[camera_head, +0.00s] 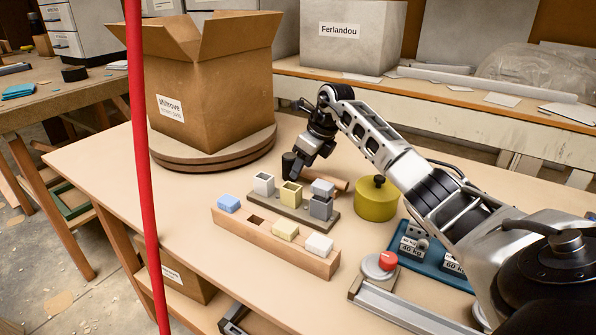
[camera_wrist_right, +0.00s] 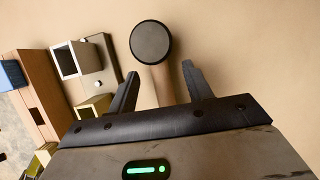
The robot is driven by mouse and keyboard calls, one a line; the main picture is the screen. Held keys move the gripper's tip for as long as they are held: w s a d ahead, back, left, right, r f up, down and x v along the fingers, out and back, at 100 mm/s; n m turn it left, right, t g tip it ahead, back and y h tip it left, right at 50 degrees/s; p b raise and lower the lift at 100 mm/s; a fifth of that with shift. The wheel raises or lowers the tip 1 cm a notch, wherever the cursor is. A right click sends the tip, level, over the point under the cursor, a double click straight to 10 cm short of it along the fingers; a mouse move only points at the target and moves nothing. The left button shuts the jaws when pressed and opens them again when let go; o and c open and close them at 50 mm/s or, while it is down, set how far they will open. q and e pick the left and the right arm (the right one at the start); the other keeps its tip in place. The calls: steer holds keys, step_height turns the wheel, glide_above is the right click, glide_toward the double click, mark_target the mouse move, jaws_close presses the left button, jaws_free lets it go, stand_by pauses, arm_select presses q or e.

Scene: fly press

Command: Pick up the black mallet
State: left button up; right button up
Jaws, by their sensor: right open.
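The black mallet (camera_head: 288,164) lies or stands on the table just behind the row of small blocks. It has a round black head and a light wooden handle that runs to the right, partly hidden by my right gripper. My right gripper (camera_head: 298,172) is open and points down beside the head. In the right wrist view the mallet's black head (camera_wrist_right: 151,42) lies just beyond the fingertips, and its handle shows between the two open fingers of my right gripper (camera_wrist_right: 160,68). Contact cannot be told. My left gripper is not in view.
A wooden block holder (camera_head: 275,243) and a grey plate (camera_head: 293,208) with small boxes stand in front. A yellow-green lidded pot (camera_head: 376,198) stands right of the mallet. A cardboard box (camera_head: 210,95) sits on a round turntable behind left. A red pole (camera_head: 146,160) crosses the left.

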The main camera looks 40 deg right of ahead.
steer(key=shift+x, duration=1.1)
jaws_close()
steer(key=shift+r, duration=0.15)
steer(key=shift+r, duration=0.6)
steer(key=s+a+r, duration=0.7)
steer(key=a+r, duration=0.4)
steer(key=shift+s+a+r+p, duration=0.25)
steer(key=shift+a+r+p, duration=0.05)
steer(key=shift+a, duration=0.1)
